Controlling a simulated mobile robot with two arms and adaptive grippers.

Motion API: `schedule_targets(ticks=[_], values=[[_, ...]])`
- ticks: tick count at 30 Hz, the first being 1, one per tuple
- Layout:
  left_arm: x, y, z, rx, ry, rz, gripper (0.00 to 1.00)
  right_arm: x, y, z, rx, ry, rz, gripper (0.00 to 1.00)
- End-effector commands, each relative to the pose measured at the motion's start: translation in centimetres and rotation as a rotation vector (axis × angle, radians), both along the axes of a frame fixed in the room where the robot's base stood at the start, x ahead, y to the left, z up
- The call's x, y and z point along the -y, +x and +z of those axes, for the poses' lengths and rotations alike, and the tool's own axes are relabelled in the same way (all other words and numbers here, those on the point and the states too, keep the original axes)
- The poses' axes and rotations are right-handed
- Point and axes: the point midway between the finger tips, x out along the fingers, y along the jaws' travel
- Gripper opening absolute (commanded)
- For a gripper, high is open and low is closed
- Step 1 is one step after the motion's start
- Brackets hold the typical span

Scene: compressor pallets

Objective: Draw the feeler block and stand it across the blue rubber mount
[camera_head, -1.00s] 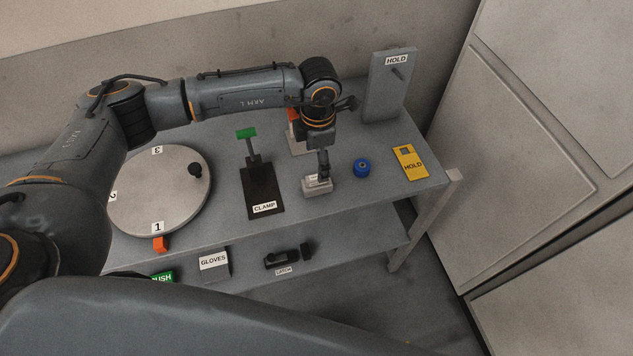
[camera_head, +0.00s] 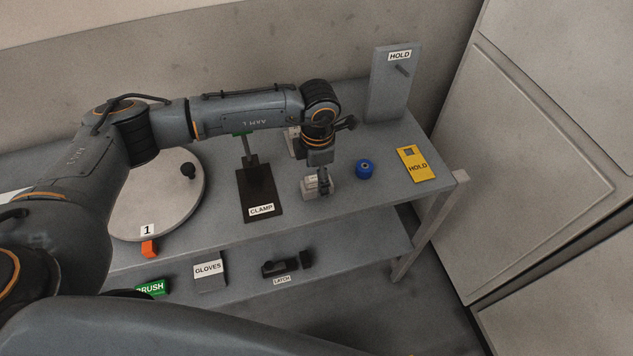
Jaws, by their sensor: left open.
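The blue rubber mount (camera_head: 365,169) is a short blue cylinder standing on the grey bench, right of my left gripper. My left gripper (camera_head: 324,188) points down at a small light grey block (camera_head: 311,192) with a white label, likely the feeler block or its holder. The gripper is open, with its fingertips at the block; they hide part of it, and I cannot tell whether they touch it. A gap of bare bench separates the block from the blue mount. My right gripper is not in view.
A black clamp plate (camera_head: 262,203), a round turntable (camera_head: 155,212) and a yellow HOLD tag (camera_head: 416,166) are on the bench. A grey HOLD panel (camera_head: 388,100) stands at the back. The lower shelf bears gloves (camera_head: 209,271) and a latch (camera_head: 281,267).

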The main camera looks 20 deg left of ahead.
Motion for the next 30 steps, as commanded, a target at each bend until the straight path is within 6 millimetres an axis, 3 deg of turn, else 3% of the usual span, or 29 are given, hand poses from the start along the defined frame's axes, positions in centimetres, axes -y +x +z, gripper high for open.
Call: schedule_targets(ticks=[30], values=[[0.00,-0.01,-0.08,0.000,0.000,0.000,0.76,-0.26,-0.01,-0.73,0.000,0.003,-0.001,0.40]])
